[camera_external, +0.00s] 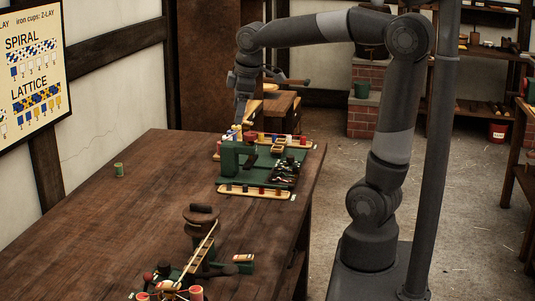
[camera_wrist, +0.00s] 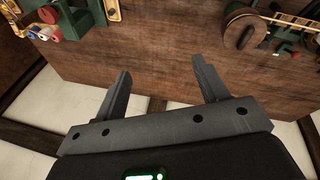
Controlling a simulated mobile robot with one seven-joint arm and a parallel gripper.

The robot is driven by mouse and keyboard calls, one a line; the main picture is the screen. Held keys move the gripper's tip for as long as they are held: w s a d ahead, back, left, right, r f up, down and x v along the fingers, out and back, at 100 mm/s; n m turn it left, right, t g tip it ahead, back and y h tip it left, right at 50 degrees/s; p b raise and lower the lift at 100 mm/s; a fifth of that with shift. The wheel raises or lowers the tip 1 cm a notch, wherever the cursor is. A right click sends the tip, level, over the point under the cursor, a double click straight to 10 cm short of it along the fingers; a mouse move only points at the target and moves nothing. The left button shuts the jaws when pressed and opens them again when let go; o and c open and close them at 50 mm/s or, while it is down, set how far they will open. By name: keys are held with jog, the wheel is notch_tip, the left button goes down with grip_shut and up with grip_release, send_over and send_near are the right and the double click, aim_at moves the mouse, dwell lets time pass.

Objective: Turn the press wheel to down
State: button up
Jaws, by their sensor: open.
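A dark green press-like frame (camera_external: 230,160) stands on the wooden table in the external view. I cannot pick out its wheel for certain there. A brown round disc (camera_external: 201,215) tops another device nearer the camera. In the wrist view, a wooden disc (camera_wrist: 241,32) on a green stand shows at the upper right, but I cannot tell whether it is the press wheel. My gripper (camera_wrist: 160,68) is open and empty, with bare tabletop showing between its fingers. In the external view my gripper (camera_external: 239,123) hangs by the far end of the table, beyond the green frame.
The wooden table (camera_external: 120,225) has clear room at its left and middle. Wooden racks with coloured pegs, such as the near rack (camera_external: 254,191), flank the green frame. Red and green parts (camera_wrist: 75,20) show at the wrist view's upper left.

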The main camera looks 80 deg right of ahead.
jog(key=w+d+n+g, duration=0.1)
jog(key=w+d+n, duration=0.1)
jog(key=w+d, duration=0.55)
jog(key=n+g+y, duration=0.2)
jog(key=n, duration=0.1)
send_over(250, 134)
notch_tip(250, 134, down, 9)
jog(key=f, duration=1)
jog(key=shift+d+f, duration=0.25)
jog(key=shift+c, duration=0.5)
jog(key=c, duration=0.9)
